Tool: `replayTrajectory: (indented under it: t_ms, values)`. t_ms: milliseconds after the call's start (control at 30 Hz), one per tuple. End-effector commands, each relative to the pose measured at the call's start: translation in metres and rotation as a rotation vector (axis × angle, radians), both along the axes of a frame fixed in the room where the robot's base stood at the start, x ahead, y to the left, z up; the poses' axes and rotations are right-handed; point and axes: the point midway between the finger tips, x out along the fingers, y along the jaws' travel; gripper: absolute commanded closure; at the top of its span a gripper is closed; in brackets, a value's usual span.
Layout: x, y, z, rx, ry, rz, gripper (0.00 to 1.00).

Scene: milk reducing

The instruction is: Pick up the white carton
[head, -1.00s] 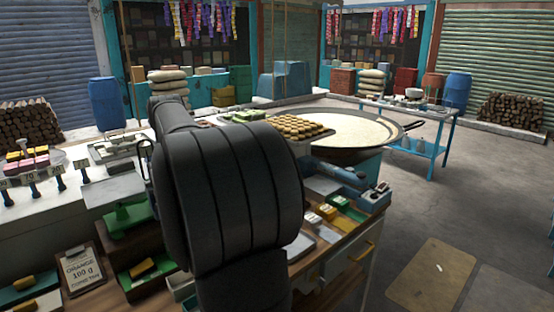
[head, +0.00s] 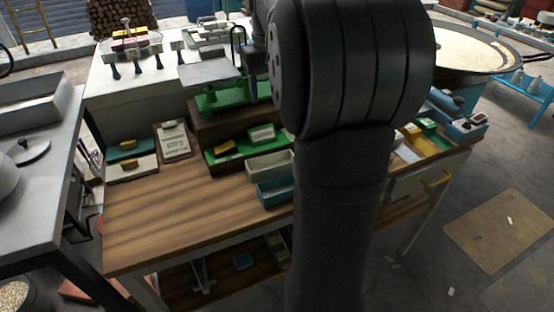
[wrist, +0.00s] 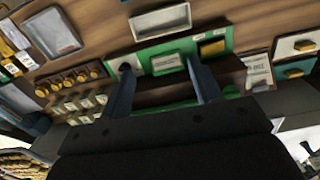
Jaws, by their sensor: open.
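The white carton (head: 262,134) lies on a green tray (head: 213,158) on the wooden bench, right of a gold block (head: 225,147). In the wrist view the carton (wrist: 166,64) shows between the two fingers of my gripper (wrist: 160,70), which is open and empty. The fingers frame the carton in the picture, but I cannot tell how high above it they are. In the head view my arm hides much of the area right of the carton, and the fingertips are not clear there.
A green scale (head: 213,98) stands behind the carton. A pale open tray (head: 270,163) and a teal one (head: 276,190) lie in front. The bench's front left (head: 160,228) is clear.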

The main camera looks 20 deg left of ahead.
Motion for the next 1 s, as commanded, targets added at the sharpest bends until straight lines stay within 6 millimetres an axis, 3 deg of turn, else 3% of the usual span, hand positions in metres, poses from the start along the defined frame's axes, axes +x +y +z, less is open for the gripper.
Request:
replayTrajectory:
  t_ms: [167, 533, 800, 1000]
  values:
    - [-0.005, 0.006, -0.013, -0.042, -0.028, -0.205, 0.42]
    - [-0.018, 0.021, -0.049, -0.112, -0.189, -0.85, 0.42]
    - [-0.027, 0.031, -0.071, -0.076, -0.341, -1.288, 0.42]
    - [-0.032, 0.035, -0.08, -0.029, -0.418, -1.496, 0.42]
